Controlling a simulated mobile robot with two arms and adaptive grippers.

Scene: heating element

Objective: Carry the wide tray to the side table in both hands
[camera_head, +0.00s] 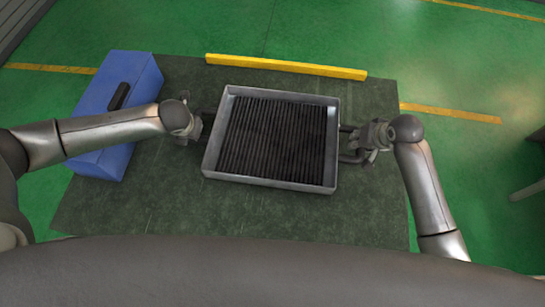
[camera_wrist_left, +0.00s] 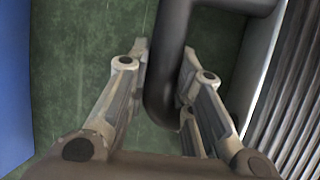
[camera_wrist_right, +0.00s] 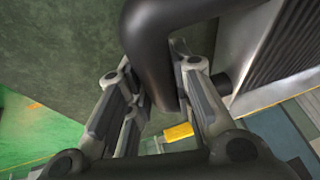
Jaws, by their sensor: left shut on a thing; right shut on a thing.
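The wide tray (camera_head: 335,140) is a shallow grey metal pan with dark ribs across its inside, in the middle of the head view, above the dark green table top. A dark bar handle sticks out at each side. My left gripper (camera_head: 201,127) is shut on the left handle (camera_wrist_left: 163,75), which passes between its fingers in the left wrist view. My right gripper (camera_head: 358,143) is shut on the right handle (camera_wrist_right: 150,60). The tray looks about level. I cannot tell whether its underside touches the table.
The dark green table (camera_head: 300,222) has bare room in front of the tray. A blue box (camera_head: 95,90) with a black handle stands at its left, partly behind my left arm. A yellow bar (camera_head: 285,66) runs along the far edge. Green floor with yellow lines lies beyond.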

